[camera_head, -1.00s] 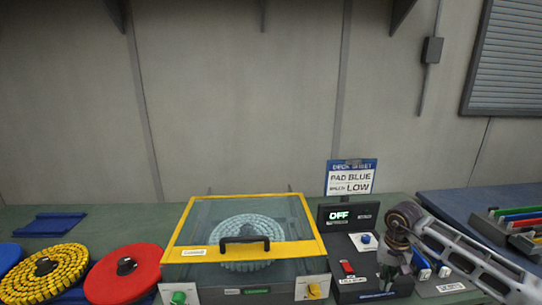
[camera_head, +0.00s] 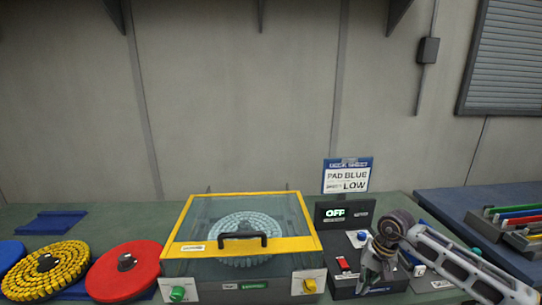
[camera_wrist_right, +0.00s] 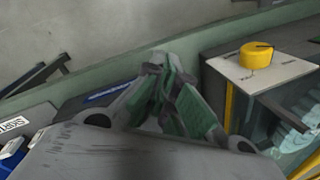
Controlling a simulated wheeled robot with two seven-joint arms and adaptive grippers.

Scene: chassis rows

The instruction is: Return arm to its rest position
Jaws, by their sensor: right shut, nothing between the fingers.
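My right arm comes in from the right in the head view. Its gripper (camera_head: 372,284) points down in front of the black control box (camera_head: 345,283), partly covering its right side. In the right wrist view the fingers (camera_wrist_right: 165,85) are closed together and hold nothing. The control box display reads OFF, and a red switch (camera_head: 343,264) shows on its top. My left gripper is in neither view.
A machine with a yellow-framed clear lid (camera_head: 310,243) stands left of the control box, its lid closed. Its yellow knob (camera_head: 309,286) also shows in the wrist view (camera_wrist_right: 256,55). Red (camera_head: 110,275) and yellow (camera_head: 35,280) discs lie left. A sign (camera_head: 347,177) stands behind.

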